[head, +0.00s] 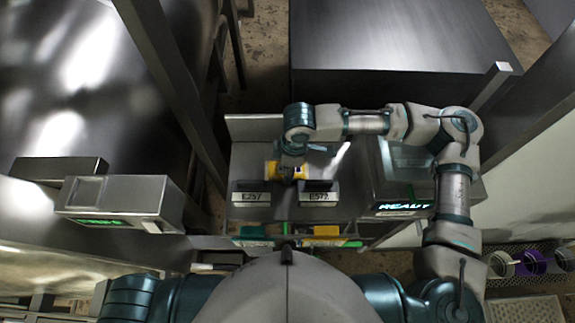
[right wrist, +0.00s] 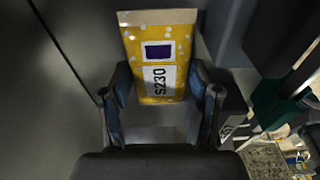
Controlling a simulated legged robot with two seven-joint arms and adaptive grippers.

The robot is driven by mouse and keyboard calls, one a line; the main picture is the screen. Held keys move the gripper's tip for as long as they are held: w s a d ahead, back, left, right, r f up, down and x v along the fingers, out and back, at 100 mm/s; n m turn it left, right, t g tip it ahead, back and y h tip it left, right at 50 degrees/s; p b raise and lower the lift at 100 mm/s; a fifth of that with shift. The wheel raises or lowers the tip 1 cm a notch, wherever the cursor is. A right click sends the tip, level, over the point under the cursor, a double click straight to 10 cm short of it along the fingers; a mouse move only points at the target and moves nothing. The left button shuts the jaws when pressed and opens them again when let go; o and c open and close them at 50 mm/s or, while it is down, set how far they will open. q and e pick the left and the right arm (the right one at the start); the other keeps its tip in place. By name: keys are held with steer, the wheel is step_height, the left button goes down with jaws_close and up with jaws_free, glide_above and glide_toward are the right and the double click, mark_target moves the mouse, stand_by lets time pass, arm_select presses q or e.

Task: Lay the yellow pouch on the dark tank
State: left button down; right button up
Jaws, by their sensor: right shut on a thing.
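The yellow pouch (right wrist: 157,55) is upright in the right wrist view, with a pale top edge, a dark purple square and a label reading S230. My right gripper (right wrist: 160,105) is shut on its lower part, one finger on each side. In the head view the gripper (head: 291,166) points down over a metal shelf, and only parts of the pouch (head: 271,169) show around it. A large dark flat-topped block (head: 395,35) stands at the back, right of centre; it may be the dark tank, but I cannot tell for sure. My left gripper is out of view.
Green (head: 252,232) and yellow items lie below. A purple cup (head: 532,262) is at lower right.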

steer(key=o, duration=1.2)
steer(key=shift+w+f, duration=0.1)
